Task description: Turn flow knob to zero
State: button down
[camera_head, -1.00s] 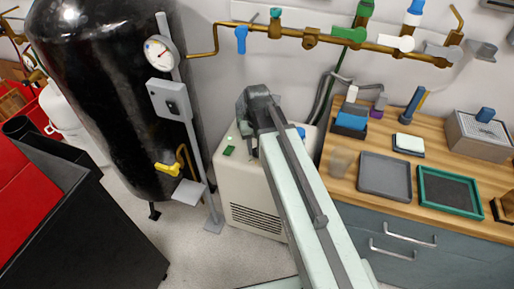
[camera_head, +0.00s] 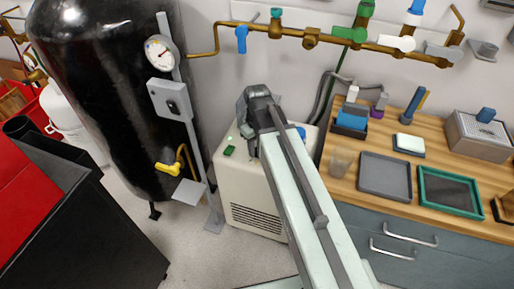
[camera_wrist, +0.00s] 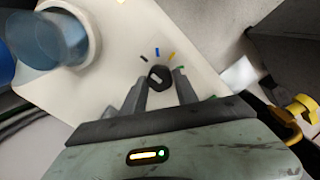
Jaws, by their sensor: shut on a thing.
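The flow knob (camera_wrist: 160,77) is a small round black dial with a pale pointer mark, in the middle of the wrist view. It sits on the top of a cream machine (camera_wrist: 115,75), with blue, black, yellow and green marks around it. My gripper (camera_wrist: 160,84) has one finger on each side of the knob and is shut on it. In the head view the cream machine (camera_head: 252,200) stands on the floor beside the bench; my wrist hides the knob there.
A translucent blue-tinted cylinder in a white ring (camera_wrist: 55,38) stands left of my gripper. A black tank (camera_head: 105,85) with a gauge post (camera_head: 185,120) is left of the machine. The wooden bench (camera_head: 340,190) is to the right. Brass pipes (camera_head: 310,38) run above.

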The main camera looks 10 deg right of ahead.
jog(key=c, duration=0.9)
grip_release()
jog(key=shift+c, duration=0.2)
notch_tip(320, 180, up, 8)
jog(key=p, duration=0.8)
jog(key=shift+f, duration=0.1)
